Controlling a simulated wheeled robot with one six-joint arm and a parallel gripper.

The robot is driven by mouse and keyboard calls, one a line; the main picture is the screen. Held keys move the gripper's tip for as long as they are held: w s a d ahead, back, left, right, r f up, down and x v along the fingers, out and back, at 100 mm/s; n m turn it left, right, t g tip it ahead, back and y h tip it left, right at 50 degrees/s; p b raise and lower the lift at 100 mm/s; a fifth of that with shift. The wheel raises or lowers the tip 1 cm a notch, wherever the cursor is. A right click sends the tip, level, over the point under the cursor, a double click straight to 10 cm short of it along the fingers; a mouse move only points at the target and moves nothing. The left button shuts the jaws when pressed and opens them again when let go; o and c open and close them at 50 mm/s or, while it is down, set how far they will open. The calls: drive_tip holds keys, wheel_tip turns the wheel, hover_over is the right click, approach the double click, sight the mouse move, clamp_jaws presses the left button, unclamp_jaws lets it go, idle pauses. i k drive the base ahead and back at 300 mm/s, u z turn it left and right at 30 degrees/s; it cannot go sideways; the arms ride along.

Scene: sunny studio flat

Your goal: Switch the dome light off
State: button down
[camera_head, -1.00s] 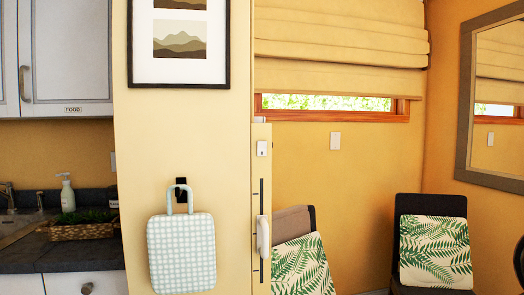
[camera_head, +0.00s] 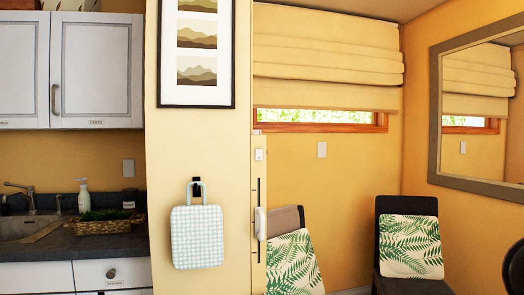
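No dome light shows in the head view. A small white switch plate (camera_head: 259,154) sits on the narrow end face of the partition, above a dark vertical rail with a white handle-like piece (camera_head: 260,223). Another white plate (camera_head: 321,149) is on the yellow back wall below the window. A third pale plate (camera_head: 128,168) is on the kitchen wall above the counter. I cannot tell which lamp any plate works, or its on or off position. My gripper is not in view.
The partition (camera_head: 220,130) carries a framed picture (camera_head: 197,50) and a hanging checked bag (camera_head: 197,236). Two chairs with leaf-print cushions (camera_head: 411,247) (camera_head: 294,264) stand by the back wall. A kitchen counter (camera_head: 110,243) is left. An unclear dark thing (camera_head: 515,268) is at the right edge.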

sight(259, 152)
drive_tip(key=u, duration=0.3)
drive_tip(key=i, duration=1.3)
drive_tip(key=z, duration=0.3)
